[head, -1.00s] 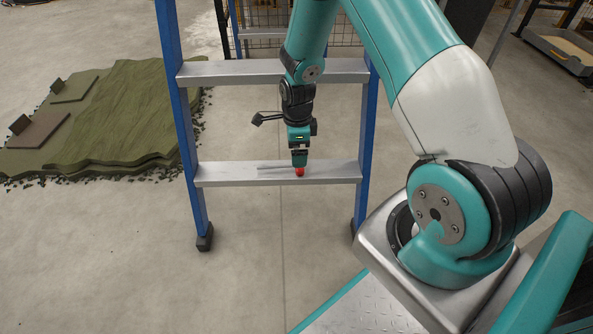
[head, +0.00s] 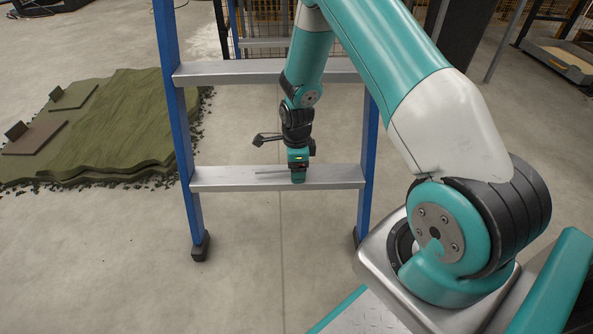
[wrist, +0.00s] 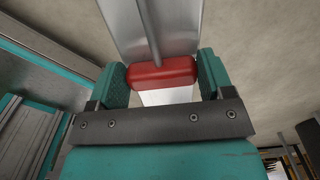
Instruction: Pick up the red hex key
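The red hex key (wrist: 162,73) has a red handle and a thin grey shaft. The shaft (head: 270,172) lies along the lower metal step in the head view, pointing left. My gripper (head: 298,182) is down at that step and hides the red handle there. In the wrist view the handle lies between the two teal fingers of my gripper (wrist: 162,78) and spans nearly the whole space between them. I see no clear gap at either end, but cannot tell whether the fingers press on it. The shaft runs away from my gripper along the step.
The lower step (head: 215,181) belongs to a blue-railed ladder, with an upper step (head: 220,73) behind and above my gripper. Blue rails (head: 178,130) stand on both sides. A green turf stack (head: 110,115) lies at left. The floor in front is clear.

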